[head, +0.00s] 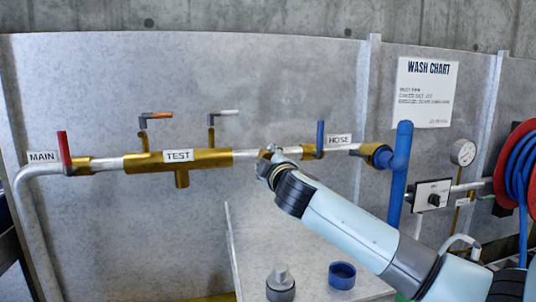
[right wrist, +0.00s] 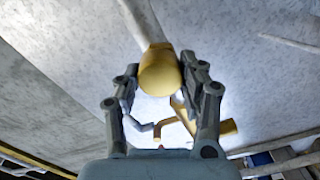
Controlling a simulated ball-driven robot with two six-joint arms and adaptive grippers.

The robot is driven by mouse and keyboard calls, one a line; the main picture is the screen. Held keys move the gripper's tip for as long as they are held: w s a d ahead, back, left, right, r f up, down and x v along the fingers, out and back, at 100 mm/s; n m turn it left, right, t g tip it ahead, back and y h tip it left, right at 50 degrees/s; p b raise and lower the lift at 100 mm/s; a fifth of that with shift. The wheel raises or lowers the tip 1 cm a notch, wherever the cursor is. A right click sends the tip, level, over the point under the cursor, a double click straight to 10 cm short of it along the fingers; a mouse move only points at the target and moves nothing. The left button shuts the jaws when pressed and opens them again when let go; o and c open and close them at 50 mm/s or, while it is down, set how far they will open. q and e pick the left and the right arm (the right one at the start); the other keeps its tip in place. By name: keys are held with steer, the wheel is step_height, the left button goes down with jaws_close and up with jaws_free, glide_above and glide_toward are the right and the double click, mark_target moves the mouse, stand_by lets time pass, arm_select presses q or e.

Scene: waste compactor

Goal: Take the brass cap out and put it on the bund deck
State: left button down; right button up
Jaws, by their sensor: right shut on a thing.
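My right gripper (head: 268,160) reaches the pipe run between the TEST and HOSE labels. In the right wrist view, the fingers of this gripper (right wrist: 160,82) are shut on a rounded brass piece, which looks like the brass cap (right wrist: 160,73). A pale pipe (right wrist: 143,20) runs behind the cap; I cannot tell whether they touch. In the head view the gripper mostly hides the cap. The pale grey deck (head: 255,250), apparently the bund deck, lies below, with a grey stepped fitting (head: 280,288) and a blue cup-like cap (head: 342,275) on it. My left gripper is out of view.
A brass TEST manifold (head: 205,158) has small levers above. A red MAIN lever (head: 65,148) and a blue HOSE lever (head: 320,137) stand on the line. A blue pipe (head: 399,170), a gauge (head: 463,152) and a hose reel (head: 518,175) are at right. Open deck lies below my arm.

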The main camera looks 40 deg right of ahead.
steer(key=shift+f+n+p, duration=0.1)
steer(key=shift+n+p, duration=0.4)
steer(key=shift+n, duration=0.7)
steer(key=n+p, duration=0.3)
steer(key=n, duration=0.2)
steer(key=shift+f, duration=0.1)
